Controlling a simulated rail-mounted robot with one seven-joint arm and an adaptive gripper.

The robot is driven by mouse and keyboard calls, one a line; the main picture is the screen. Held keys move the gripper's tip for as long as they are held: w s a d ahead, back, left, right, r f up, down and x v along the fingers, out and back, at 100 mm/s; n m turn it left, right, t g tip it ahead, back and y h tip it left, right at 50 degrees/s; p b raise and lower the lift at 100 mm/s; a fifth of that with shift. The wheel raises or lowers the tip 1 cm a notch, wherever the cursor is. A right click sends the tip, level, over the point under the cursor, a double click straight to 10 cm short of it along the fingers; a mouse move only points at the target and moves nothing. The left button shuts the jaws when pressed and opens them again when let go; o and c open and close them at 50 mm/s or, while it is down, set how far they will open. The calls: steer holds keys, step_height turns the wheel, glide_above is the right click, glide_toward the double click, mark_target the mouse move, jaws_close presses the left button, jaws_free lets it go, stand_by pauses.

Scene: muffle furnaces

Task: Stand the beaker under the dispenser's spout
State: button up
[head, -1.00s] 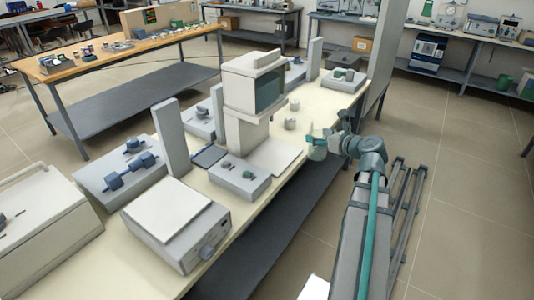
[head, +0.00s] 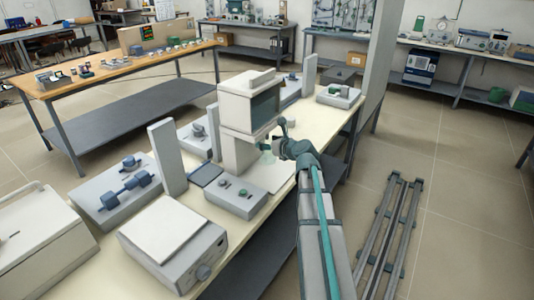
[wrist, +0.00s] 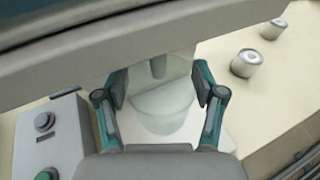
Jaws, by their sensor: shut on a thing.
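The clear beaker (wrist: 160,112) is between the two fingers of my gripper (wrist: 160,97) in the wrist view, and the fingers are shut on its sides. In the head view the beaker (head: 267,156) shows pale and small at the end of my gripper (head: 273,149), partly hidden. The dispenser (head: 236,109) is a beige block with a dark front panel on a column. Its overhanging head (wrist: 120,57) crosses the top of the wrist view. The spout (wrist: 158,67) appears over the beaker's far part. I cannot tell whether the beaker touches the white base plate (wrist: 213,148) below.
A grey control box (head: 235,197) with a green button stands left of the plate. Two small metal pots (wrist: 247,63) (wrist: 273,28) stand right of the beaker. A tall grey panel (head: 167,157) and a flat-topped instrument (head: 174,236) stand nearer on the bench.

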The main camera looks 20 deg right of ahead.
mark_target(267, 153)
steer(key=shift+w+a+f, duration=0.1)
steer(key=shift+w+f, duration=0.05)
steer(key=shift+f, duration=2.35)
steer(key=shift+f, duration=0.15)
steer(key=o, duration=1.2)
steer(key=shift+c, duration=0.2)
steer(key=shift+r, duration=0.2)
steer(key=v, duration=1.2)
steer(key=shift+b, duration=0.3)
